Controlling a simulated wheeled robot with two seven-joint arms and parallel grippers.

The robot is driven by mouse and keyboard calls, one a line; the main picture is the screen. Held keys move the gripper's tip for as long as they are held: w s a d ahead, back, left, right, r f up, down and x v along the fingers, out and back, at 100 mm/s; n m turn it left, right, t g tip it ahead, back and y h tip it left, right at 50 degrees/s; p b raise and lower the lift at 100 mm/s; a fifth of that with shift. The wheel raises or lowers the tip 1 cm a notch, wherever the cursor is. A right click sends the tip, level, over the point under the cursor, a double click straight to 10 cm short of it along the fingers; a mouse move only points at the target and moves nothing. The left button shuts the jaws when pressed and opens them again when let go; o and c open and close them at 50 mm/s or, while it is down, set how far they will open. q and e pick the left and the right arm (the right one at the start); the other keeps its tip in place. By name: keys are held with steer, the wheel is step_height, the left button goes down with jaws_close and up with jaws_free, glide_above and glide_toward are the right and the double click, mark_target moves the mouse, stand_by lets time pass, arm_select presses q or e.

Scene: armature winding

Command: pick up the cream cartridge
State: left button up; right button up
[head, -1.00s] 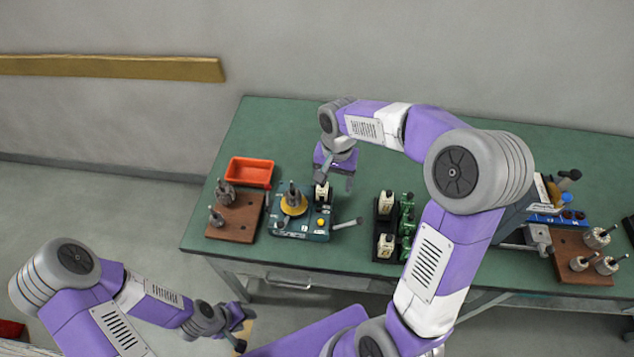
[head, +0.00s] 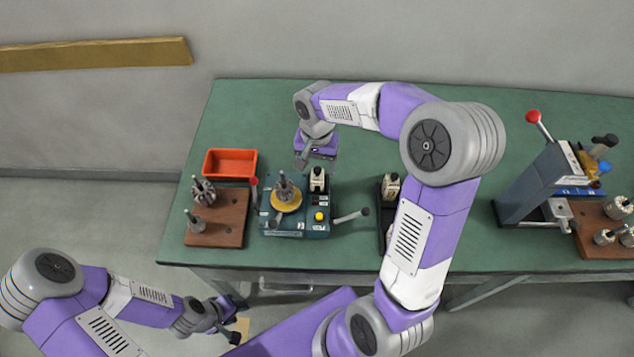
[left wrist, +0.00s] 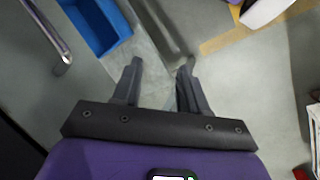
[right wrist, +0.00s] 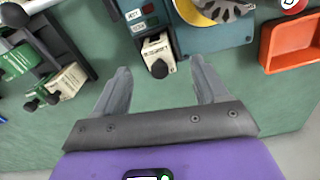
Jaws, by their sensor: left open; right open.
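A cream cartridge (head: 317,181) with a dark knob stands at the back of the teal winding machine (head: 318,218). In the right wrist view this cartridge (right wrist: 155,48) lies just beyond and between my fingertips. My right gripper (right wrist: 160,66) is open and empty. In the head view it hangs behind the machine, its fingers mostly hidden. Another cream cartridge (head: 390,186) stands in a black rack (head: 380,225), partly hidden by my right arm. My left gripper (left wrist: 160,66) is open and empty, away from the table over the floor.
An orange bin (head: 230,163) and a brown block with armatures (head: 218,222) stand left of the machine. A grey press (head: 540,185) with a red-knobbed lever stands at the right. The green table behind the machine is clear. A blue bin (left wrist: 95,25) shows below my left gripper.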

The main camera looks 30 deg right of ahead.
mark_target(317, 169)
step_height(317, 169, down, 5)
steer(key=shift+w+d+r+b, duration=0.1)
steer(key=shift+b, duration=0.6)
steer(key=shift+r, duration=0.1)
steer(key=shift+c, duration=0.5)
steer(key=c, duration=1.2)
